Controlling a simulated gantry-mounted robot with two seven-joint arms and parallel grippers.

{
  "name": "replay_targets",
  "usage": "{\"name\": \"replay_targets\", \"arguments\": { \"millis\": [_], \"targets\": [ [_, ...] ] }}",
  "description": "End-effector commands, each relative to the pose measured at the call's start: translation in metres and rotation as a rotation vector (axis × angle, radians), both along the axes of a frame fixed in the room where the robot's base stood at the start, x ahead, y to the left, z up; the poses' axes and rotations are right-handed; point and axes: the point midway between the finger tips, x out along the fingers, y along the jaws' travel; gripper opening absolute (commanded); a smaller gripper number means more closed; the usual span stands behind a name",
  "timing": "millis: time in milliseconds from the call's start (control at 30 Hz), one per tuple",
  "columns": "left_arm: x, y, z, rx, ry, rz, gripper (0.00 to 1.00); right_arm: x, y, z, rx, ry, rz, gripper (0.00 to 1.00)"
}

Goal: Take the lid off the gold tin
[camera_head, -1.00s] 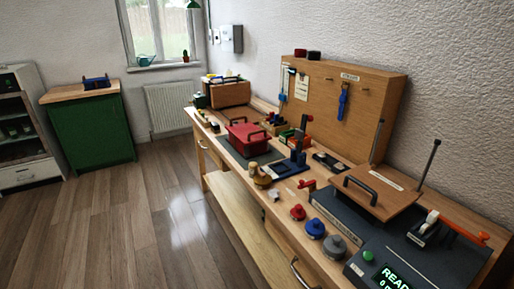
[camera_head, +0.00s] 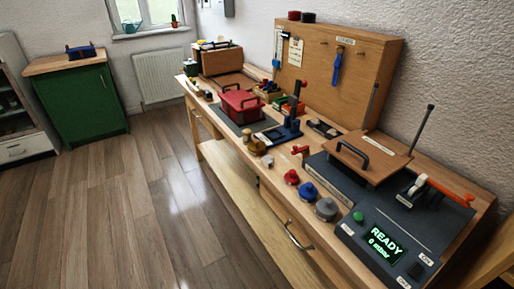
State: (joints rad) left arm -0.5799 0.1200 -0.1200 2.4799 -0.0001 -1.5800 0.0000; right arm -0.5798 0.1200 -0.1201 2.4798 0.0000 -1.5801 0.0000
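A small gold, rounded thing (camera_head: 256,146), which looks like the gold tin, stands near the front edge of the workbench, in front of the blue stand. It is too small to make out its lid clearly. Neither of my grippers is in view, and nothing is touching the gold thing.
Red (camera_head: 291,177), blue (camera_head: 308,191) and grey (camera_head: 326,209) knobbed pieces stand to its right. A blue stand (camera_head: 285,132) is behind it, and a red box (camera_head: 241,106) is to its left. A dark machine (camera_head: 385,236) reading READY fills the bench's right end. The floor (camera_head: 150,215) is clear.

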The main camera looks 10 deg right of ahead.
Motion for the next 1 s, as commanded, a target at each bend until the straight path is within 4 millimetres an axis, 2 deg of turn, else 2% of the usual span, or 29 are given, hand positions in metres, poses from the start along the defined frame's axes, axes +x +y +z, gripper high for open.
{"name": "replay_targets", "arguments": {
  "millis": [300,600,867,1000],
  "targets": [
    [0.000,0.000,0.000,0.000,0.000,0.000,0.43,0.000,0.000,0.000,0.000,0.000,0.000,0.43],
    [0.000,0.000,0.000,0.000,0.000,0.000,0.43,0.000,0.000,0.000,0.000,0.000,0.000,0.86],
    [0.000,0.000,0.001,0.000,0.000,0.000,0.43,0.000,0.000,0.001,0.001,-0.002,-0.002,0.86],
    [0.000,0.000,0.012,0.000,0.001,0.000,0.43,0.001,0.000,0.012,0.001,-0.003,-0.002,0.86]
  ]
}}
